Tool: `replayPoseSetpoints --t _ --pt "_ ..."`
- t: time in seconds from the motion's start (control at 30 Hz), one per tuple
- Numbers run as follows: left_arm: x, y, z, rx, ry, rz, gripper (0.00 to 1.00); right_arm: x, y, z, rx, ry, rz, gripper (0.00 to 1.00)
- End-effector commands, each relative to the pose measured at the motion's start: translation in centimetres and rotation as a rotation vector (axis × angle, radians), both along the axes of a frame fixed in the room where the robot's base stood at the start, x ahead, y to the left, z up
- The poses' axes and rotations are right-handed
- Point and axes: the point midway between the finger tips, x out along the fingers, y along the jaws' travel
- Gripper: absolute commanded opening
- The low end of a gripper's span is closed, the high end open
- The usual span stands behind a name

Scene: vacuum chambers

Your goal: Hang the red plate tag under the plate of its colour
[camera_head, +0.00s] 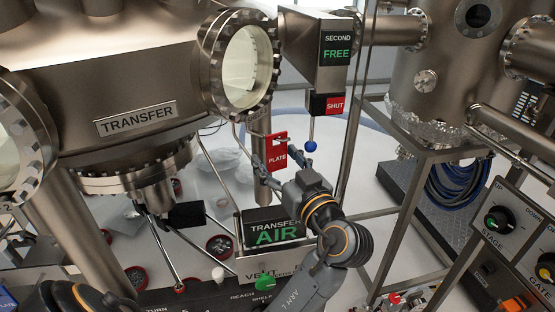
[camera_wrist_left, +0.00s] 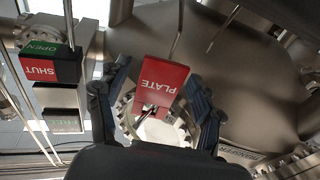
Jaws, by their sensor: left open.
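The red tag (camera_head: 277,152) lettered PLATE is upright below the round window, at the end of a thin rod. In the left wrist view the red tag (camera_wrist_left: 160,80) sits between the spread fingers, with a gap on each side. My left gripper (camera_head: 284,166) is open around the tag's lower part. The wrist view also shows my left gripper (camera_wrist_left: 158,105) open. A red plate (camera_head: 335,105) lettered SHUT is on the box right of the tag; the red SHUT plate (camera_wrist_left: 40,69) also shows in the wrist view. My right gripper is not in view.
A blue ball (camera_head: 310,146) on a rod hangs close right of my gripper. The TRANSFER chamber (camera_head: 120,75) and its round window (camera_head: 246,68) stand left and above. A sign reading TRANSFER AIR (camera_head: 274,229) and a green VENT knob (camera_head: 264,283) are below.

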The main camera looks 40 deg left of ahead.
Motion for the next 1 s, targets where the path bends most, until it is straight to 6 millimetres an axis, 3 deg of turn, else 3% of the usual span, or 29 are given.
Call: replayPoseSetpoints --t 0.23,0.63,0.8,1.0 --pt "0.0 0.0 1.4 -0.002 -0.005 0.001 0.67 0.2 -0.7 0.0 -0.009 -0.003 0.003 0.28" --pt "0.0 0.0 8.6 -0.002 -0.004 0.000 0.67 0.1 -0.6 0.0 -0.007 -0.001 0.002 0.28" --pt "0.0 0.0 9.9 -0.001 -0.001 0.001 0.67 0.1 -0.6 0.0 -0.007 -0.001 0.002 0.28" --pt "0.0 0.0 10.0 0.000 0.001 0.000 0.67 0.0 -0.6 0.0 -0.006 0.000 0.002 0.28"
